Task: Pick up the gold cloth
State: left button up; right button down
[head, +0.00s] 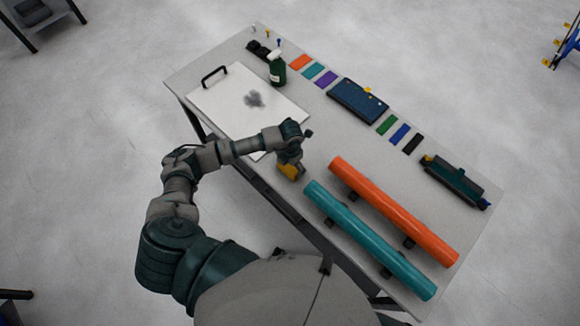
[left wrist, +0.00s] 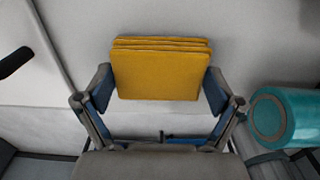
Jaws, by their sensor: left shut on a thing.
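The gold cloth (left wrist: 160,75) is a folded, layered yellow stack. In the left wrist view it sits between the two fingers of my left gripper (left wrist: 159,90), which is shut on its two sides. In the head view the cloth (head: 288,172) shows at the end of my left gripper (head: 291,164), near the table's front edge. Part of the cloth is hidden by the gripper there. I cannot tell whether it touches the table or is a little above it. My right gripper is not in view.
A teal roll (head: 370,240) and an orange roll (head: 395,212) lie just right of the gripper. A white board (head: 225,100) with a dark smudge and a green spray bottle (head: 277,71) are at the left. Colour swatches and a dark blue pad (head: 357,100) line the back.

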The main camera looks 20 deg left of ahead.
pick_arm(q)
jog(key=shift+r, duration=0.1)
jog(key=shift+a+r, duration=0.15)
jog(key=shift+r, duration=0.4)
jog(key=shift+a+r, duration=0.2)
jog(key=shift+r, duration=0.85)
jog(key=s+a+b, duration=0.1)
jog(key=s+a, duration=0.2)
jog(key=a, duration=0.4)
jog(key=s+a+r+b, duration=0.1)
jog(key=s+a, duration=0.3)
jog(key=a, duration=0.3)
jog(key=shift+s+r, duration=0.25)
jog(key=shift+r, duration=0.05)
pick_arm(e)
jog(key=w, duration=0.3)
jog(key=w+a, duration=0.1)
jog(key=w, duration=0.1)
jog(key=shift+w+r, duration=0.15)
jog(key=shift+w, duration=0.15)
